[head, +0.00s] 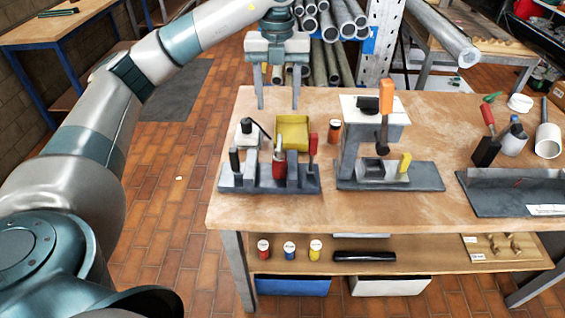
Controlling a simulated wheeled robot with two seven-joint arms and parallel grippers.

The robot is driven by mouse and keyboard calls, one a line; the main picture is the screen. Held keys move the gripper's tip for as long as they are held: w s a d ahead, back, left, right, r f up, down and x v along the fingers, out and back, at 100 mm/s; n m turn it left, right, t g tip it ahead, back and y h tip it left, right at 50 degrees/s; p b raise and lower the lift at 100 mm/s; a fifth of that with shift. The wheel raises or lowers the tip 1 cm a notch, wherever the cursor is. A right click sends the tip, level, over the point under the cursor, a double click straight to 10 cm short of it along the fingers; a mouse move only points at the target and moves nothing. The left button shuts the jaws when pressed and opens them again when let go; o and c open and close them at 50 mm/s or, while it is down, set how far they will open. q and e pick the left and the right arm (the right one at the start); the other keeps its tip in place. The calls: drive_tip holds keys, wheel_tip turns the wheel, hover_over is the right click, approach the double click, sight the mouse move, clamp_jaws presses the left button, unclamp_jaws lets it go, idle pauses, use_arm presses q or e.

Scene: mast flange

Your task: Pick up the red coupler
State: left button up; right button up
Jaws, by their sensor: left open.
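A short red cylinder (279,168), which looks like the red coupler, stands in a grey fixture (262,184) at the left of the workbench. Part of it is hidden by a grey piece over its top. My left gripper (278,104) hangs with its fingers down and wide apart, near the back left of the bench. It is empty and appears well above and behind the red cylinder. My right gripper does not show.
A yellow bin (292,133) and an orange-brown can (334,131) stand behind the fixture. A press with an orange handle (386,96) stands to the right. A grey tray (510,193) lies far right. Small cans, one red (263,249), sit on the lower shelf.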

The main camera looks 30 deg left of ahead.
sight(279, 141)
use_arm(q)
wheel_tip(279, 141, down, 12)
drive_tip(key=p, duration=0.3)
drive_tip(key=shift+d+r, duration=0.1)
drive_tip(key=shift+r, duration=0.15)
drive_tip(key=shift+f, duration=0.45)
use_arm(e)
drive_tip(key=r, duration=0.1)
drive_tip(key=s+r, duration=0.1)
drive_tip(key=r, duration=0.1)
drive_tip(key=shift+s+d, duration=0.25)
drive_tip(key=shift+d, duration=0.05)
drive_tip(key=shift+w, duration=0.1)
